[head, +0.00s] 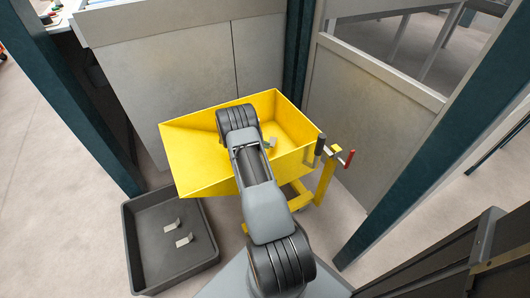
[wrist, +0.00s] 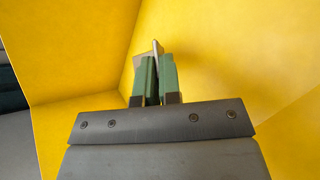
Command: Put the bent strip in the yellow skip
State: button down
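The yellow skip (head: 205,160) stands in the middle of the head view, open at the top, and its yellow walls fill the wrist view (wrist: 80,50). My gripper (wrist: 158,75) has green fingers closed on the bent strip (wrist: 155,48), a thin grey piece sticking out past the fingertips. In the head view the bent strip (head: 273,141) shows as a small grey piece over the skip's inside. My gripper is within the outline of the skip's opening. The arm hides part of the skip. The gap between strip and skip floor cannot be judged.
A dark grey tray (head: 133,250) on the floor at the lower left holds two more bent strips (head: 184,240). Grey panels (head: 190,70) and dark posts (head: 420,140) stand behind and to the right.

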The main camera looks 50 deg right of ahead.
jog(key=shift+f+b, duration=0.5)
jog(key=shift+f, duration=1.3)
jog(key=shift+f, duration=0.1)
jog(key=shift+f, duration=0.15)
jog(key=c, duration=1.6)
grip_release()
